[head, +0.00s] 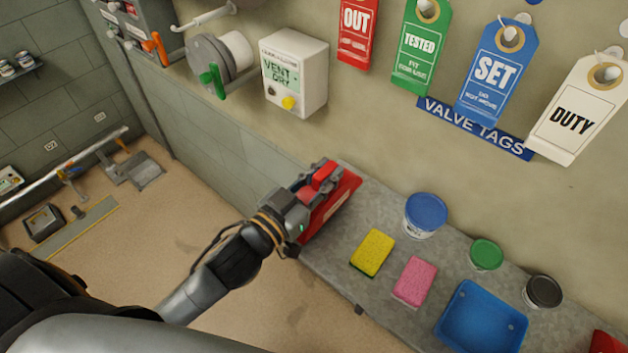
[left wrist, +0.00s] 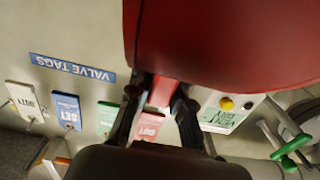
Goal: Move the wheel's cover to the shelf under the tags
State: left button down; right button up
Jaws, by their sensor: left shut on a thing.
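The red wheel cover (head: 338,207) is at the left end of the grey shelf (head: 322,262) in the head view. My left gripper (head: 316,184) is shut on its red grip part. In the left wrist view the cover (left wrist: 230,45) fills the upper right, and the gripper fingers (left wrist: 160,105) close around a red piece. I cannot tell whether the cover touches the shelf. The tags, red OUT (head: 357,30), green TESTED (head: 420,50), blue SET (head: 495,75) and white DUTY (head: 575,115), hang above the shelf. My right gripper is not in view.
Along the shelf are a yellow sponge (head: 372,253), a pink sponge (head: 415,282), a blue-lidded tub (head: 425,213), a green-lidded tub (head: 486,254), a dark-lidded tub (head: 543,291) and a blue tray (head: 480,320). A vent box (head: 295,75) is on the wall.

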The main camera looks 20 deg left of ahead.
pick_arm(q)
jog(key=shift+w+d+f+b, duration=0.25)
jog(key=shift+w+f+b, duration=0.35)
jog(key=shift+f, duration=0.25)
jog(key=shift+w+d+f+b, duration=0.25)
jog(key=shift+w+f+b, duration=0.1)
jog(key=shift+w+f, duration=0.4)
jog(key=shift+s, duration=0.1)
jog(key=c, duration=1.1)
grip_release()
jog(key=shift+f, duration=0.1)
jog(key=shift+s+a+f, duration=0.1)
jog(key=shift+s+a, duration=0.05)
jog(key=shift+s, duration=0.25)
jog(key=v, duration=1.1)
jog(key=shift+s+a, duration=0.1)
